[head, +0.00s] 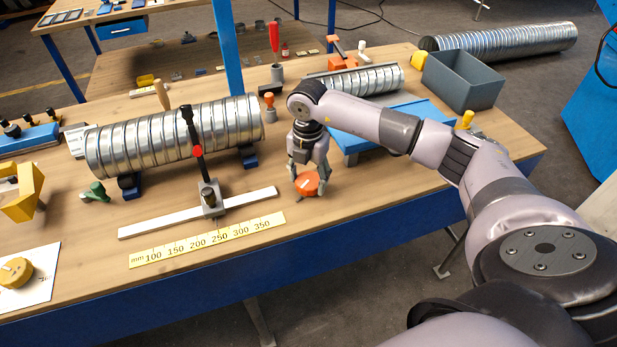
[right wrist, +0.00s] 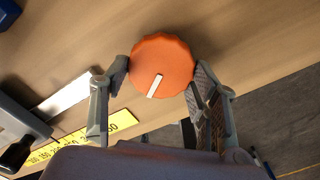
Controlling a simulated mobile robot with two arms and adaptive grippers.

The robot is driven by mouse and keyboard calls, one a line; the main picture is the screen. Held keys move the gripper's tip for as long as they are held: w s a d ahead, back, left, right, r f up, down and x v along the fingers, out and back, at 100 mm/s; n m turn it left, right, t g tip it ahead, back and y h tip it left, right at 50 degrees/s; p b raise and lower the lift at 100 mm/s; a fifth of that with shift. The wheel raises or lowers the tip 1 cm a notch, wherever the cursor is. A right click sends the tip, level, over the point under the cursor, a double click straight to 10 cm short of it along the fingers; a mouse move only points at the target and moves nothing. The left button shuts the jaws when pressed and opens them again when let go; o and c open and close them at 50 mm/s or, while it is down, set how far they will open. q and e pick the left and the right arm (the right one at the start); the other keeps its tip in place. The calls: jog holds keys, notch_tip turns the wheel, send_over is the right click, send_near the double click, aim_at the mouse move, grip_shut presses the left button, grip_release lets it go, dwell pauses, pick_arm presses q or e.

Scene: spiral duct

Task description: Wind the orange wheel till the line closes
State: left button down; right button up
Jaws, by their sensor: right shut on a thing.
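The orange wheel (head: 307,184) lies near the front edge of the bench and has a scalloped rim. In the right wrist view the wheel (right wrist: 162,66) shows a short white mark, pointing down and slightly left. My right gripper (head: 306,180) is over the wheel from above, its fingers shut on opposite sides of the rim. A ribbed metal duct (head: 150,140) lies on blue supports to the left. A carriage (head: 210,200) with a dark post and red dot stands on a white rail (head: 150,226) before it. I cannot make out a line with a gap.
A yellow millimetre ruler (head: 208,240) lies in front of the rail. A yellow knob (head: 15,272) sits on a white sheet at front left. A grey bin (head: 462,82), a shorter duct and a blue tray are behind my right arm.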

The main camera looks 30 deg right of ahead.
aim_at(307, 181)
jog(key=shift+w+r+m, duration=0.1)
jog(key=shift+m, duration=0.4)
jog(key=o, duration=1.1)
notch_tip(307, 181, up, 12)
jog(key=shift+f, duration=0.1)
jog(key=shift+a, duration=0.1)
dwell(0.4)
